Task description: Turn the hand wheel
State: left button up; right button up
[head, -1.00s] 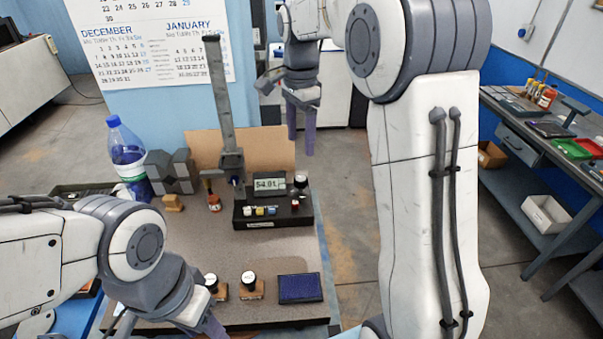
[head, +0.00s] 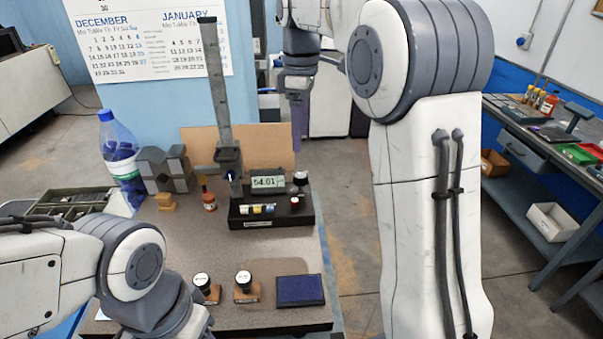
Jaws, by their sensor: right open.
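The bench instrument has a black base (head: 271,217), a tall grey upright (head: 217,85) and a display (head: 268,182) reading about 54.01. A dark round knob with a light rim (head: 300,178) stands at the base's right end; I cannot tell for sure whether it is the hand wheel. My right gripper (head: 299,140) is open and empty, pointing down, behind and above that knob and apart from it. Its fingers overlap in this view, so the gap does not show. My left arm comes in at the lower left; its fingers are cut off below the frame.
Two round-topped stamps (head: 244,282) and a dark blue pad (head: 300,290) lie at the bench's front. A blue-capped bottle (head: 121,155), grey blocks (head: 165,170) and a small orange-brown bottle (head: 209,198) stand left of the instrument. A cardboard panel (head: 262,142) stands behind it.

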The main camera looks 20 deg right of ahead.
aim_at(301, 175)
notch_tip(301, 175, down, 10)
jog(key=shift+f, duration=0.15)
dwell(0.3)
jog(key=shift+p, duration=0.3)
grip_shut()
